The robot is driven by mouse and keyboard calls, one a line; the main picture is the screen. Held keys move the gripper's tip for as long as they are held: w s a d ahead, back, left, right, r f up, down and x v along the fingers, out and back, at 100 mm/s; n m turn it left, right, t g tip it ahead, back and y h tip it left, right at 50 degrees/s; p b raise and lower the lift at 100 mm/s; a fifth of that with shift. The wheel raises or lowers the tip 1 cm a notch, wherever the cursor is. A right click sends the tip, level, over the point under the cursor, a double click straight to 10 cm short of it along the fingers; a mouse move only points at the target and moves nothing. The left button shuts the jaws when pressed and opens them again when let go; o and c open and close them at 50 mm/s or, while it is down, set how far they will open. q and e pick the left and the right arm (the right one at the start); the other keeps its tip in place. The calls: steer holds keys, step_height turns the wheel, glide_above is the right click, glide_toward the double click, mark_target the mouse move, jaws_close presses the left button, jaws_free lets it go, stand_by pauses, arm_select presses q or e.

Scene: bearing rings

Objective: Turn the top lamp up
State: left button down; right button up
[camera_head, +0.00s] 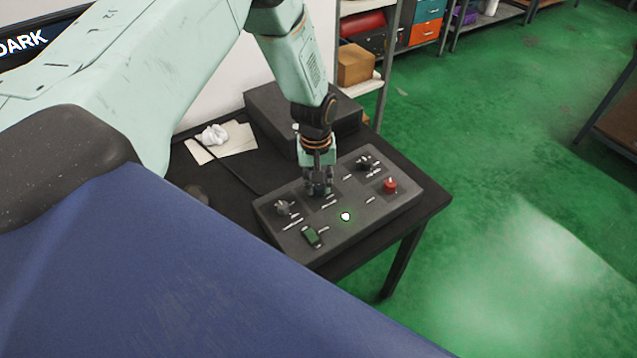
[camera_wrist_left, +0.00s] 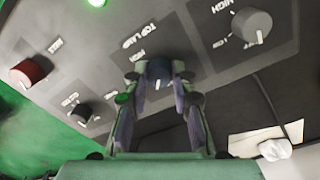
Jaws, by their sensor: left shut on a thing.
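A grey control panel (camera_head: 345,238) lies on the black table. My left gripper (camera_head: 319,188) points down at the panel's rear middle, its fingers around the top lamp knob. In the left wrist view, the fingers (camera_wrist_left: 159,82) are closed on the sides of this dark round knob (camera_wrist_left: 158,72), under the upside-down words TOP LAMP. A short pale mark shows on the knob's near side. The smaller printing beside it is hard to read. In the head view the fingers hide the knob. My right gripper is not in view.
Around the held knob are a grey knob (camera_head: 283,208), a dark knob (camera_head: 367,163), a red knob (camera_head: 390,184), a green switch (camera_head: 312,236) and a lit green light (camera_head: 346,216). A dark box (camera_head: 275,115) and crumpled paper (camera_head: 214,134) lie behind. Green floor is open at right.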

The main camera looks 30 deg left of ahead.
mark_target(317, 185)
arm_select(q)
steer(key=m+b, duration=0.1)
steer(key=m, duration=0.5)
steer(key=shift+f, duration=0.1)
steer(key=m+b, duration=0.1)
steer(key=m, duration=0.5)
steer(key=shift+s, duration=0.1)
steer(key=shift+m, duration=0.3)
steer(key=c, duration=1.1)
jaws_free()
steer(key=shift+a, duration=0.1)
step_height(317, 185, up, 12)
steer(key=shift+w+a, duration=0.2)
